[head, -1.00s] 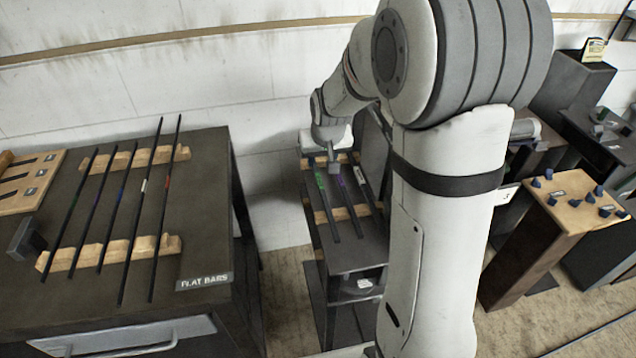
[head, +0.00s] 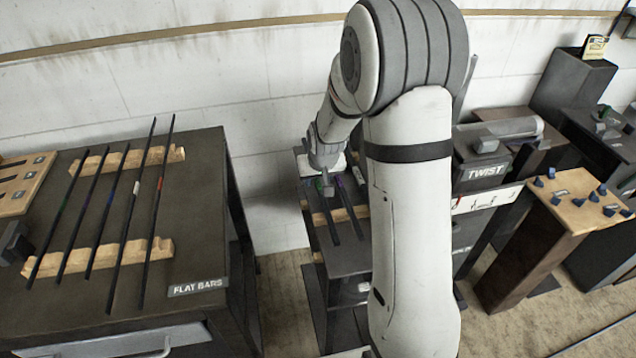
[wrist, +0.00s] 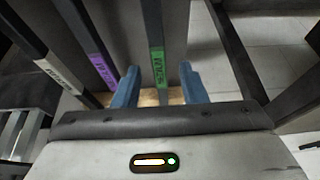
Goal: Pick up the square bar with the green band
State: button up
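The square bar with the green band (wrist: 155,25) is dark and runs lengthwise in the wrist view; its green band (wrist: 158,67) lies between my two blue fingertips. My gripper (wrist: 158,86) is open, with one finger on each side of the bar and gaps on both sides. I cannot tell whether the fingertips are down at the bar's height. In the head view the bar (head: 328,225) rests on the narrow dark stand, and my gripper (head: 325,187) is over its far part, partly hiding the band.
Bars with a purple band (wrist: 103,71) and a white band (wrist: 59,79) lie left of it in the wrist view. The flat-bar table (head: 203,215) stands left, with several bars on wooden racks. The twist machine (head: 483,172) stands right of my arm.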

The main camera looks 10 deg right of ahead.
jog(key=shift+c, duration=0.5)
grip_shut()
